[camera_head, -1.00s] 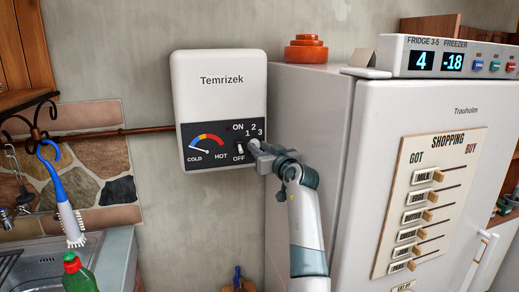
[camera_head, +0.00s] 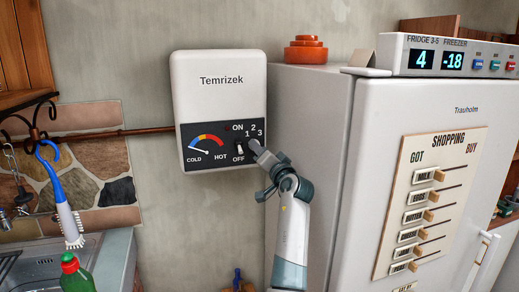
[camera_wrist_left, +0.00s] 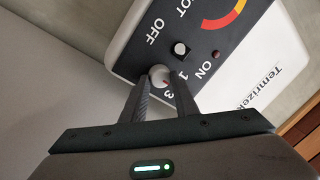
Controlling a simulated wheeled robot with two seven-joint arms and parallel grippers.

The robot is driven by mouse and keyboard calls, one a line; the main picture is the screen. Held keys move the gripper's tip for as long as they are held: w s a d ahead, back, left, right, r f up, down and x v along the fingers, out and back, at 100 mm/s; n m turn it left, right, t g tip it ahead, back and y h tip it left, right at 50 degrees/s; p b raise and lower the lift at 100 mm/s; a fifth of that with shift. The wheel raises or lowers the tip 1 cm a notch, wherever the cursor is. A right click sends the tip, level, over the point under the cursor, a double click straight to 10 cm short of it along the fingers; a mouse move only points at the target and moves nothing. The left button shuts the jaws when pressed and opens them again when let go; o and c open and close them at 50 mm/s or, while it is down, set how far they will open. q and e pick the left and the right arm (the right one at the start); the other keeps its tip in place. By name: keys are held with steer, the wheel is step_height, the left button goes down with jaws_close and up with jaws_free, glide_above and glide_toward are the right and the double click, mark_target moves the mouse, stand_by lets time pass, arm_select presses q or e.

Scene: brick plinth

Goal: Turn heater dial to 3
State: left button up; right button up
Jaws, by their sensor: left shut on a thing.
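The heater (camera_head: 219,111) is a white wall box with a black panel, marked Temrizek. Its round dial sits at the panel's right, by the numbers 1, 2 and 3. Which number the dial points to is hard to tell. My right gripper is not in view.
A white fridge (camera_head: 310,150) stands close to the right of my left arm. An on/off switch (camera_head: 240,148) sits just left of the dial. A sink (camera_head: 40,268), a hanging brush (camera_head: 65,205) and a green bottle (camera_head: 77,278) are at the lower left.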

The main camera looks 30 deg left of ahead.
arm_select(q)
steer(key=shift+s+a+r+m+t+h+p, duration=0.15)
steer(key=shift+m+t+p, duration=0.2)
steer(key=shift+m+p, duration=1.05)
steer(key=shift+w+f+m+t+h+p, duration=0.15)
steer(key=shift+m+t+p, duration=0.45)
steer(key=shift+m, duration=1.4)
steer(key=shift+s+a+r+m+t+h+p, duration=0.1)
steer(key=shift+s+r+m+t+h+p, duration=0.1)
steer(key=shift+m+p, duration=1.25)
steer(key=shift+m, duration=0.35)
steer(key=o, duration=0.8)
steer(key=shift+f, duration=0.1)
steer(key=shift+w+f, duration=0.15)
steer(key=shift+b, duration=0.3)
